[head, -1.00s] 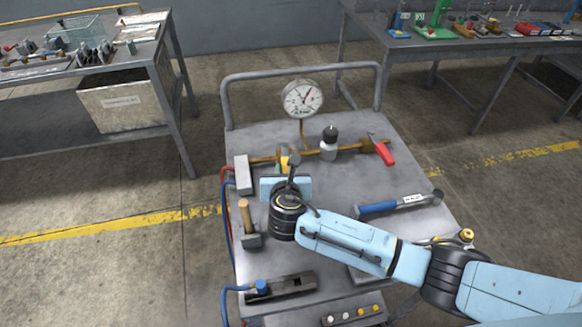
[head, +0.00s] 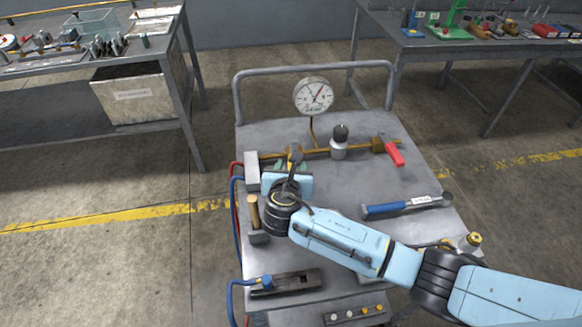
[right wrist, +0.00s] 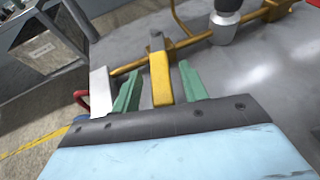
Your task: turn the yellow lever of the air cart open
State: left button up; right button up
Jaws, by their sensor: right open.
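The yellow lever (right wrist: 160,78) shows in the right wrist view, on the brass pipe (right wrist: 200,38) of the air cart (head: 375,225). My right gripper (right wrist: 158,75) is open, with one green finger on each side of the lever. Gaps show between the lever and both fingers, so it is not gripped. In the head view my right gripper (head: 290,172) is over the left part of the pipe, and its body hides most of the lever. My left gripper is not in view.
Workbenches stand behind left and right.

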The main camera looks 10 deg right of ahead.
notch_tip(320, 180, up, 10)
jog(key=p, duration=0.2)
